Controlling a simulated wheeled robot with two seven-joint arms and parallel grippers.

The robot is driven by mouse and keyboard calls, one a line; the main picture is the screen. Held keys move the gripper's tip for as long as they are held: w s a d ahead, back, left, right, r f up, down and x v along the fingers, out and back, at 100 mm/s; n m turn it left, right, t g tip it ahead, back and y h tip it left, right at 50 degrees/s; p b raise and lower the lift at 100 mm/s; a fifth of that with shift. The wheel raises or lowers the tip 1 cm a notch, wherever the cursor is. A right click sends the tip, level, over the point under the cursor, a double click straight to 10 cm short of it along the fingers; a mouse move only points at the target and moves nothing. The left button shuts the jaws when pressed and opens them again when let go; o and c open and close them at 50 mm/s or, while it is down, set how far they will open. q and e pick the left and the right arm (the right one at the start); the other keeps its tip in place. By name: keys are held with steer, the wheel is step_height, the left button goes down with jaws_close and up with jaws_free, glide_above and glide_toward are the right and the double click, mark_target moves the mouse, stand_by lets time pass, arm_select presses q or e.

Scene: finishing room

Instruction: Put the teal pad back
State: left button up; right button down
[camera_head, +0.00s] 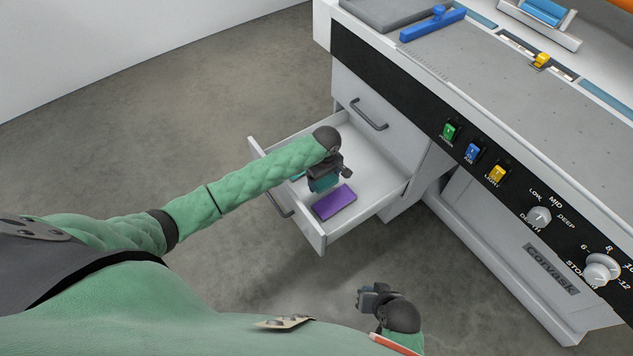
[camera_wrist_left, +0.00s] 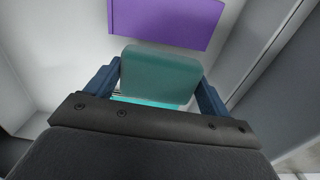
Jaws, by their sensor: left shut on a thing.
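The teal pad (camera_wrist_left: 158,75) is between the two blue fingers of my left gripper (camera_wrist_left: 160,82), which is shut on it. In the head view my left gripper (camera_head: 326,178) is over the open drawer (camera_head: 376,186), with the teal pad (camera_head: 321,185) at its fingertips. I cannot tell whether the pad touches the drawer floor. A purple pad (camera_head: 335,202) lies in the drawer beside it, and also shows in the left wrist view (camera_wrist_left: 165,20). My right gripper (camera_head: 372,299) is outside the drawer, low in the view; its jaw state is unclear.
A brighter teal thing (camera_wrist_left: 150,101), partly hidden, shows behind the held pad. The drawer juts from a white machine cabinet with a closed drawer (camera_head: 372,112) above. Switches and knobs line its front. A blue-handled tool (camera_head: 432,25) lies on top. Floor to the left is clear.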

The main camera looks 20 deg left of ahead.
arm_select(q)
steer(key=w+a+f, duration=0.2)
steer(key=a, duration=0.1)
steer(key=shift+a+f, duration=0.15)
steer(key=shift+f, duration=2.1)
steer(key=o, duration=0.7)
steer(key=shift+f, duration=0.1)
steer(key=shift+o, duration=0.9)
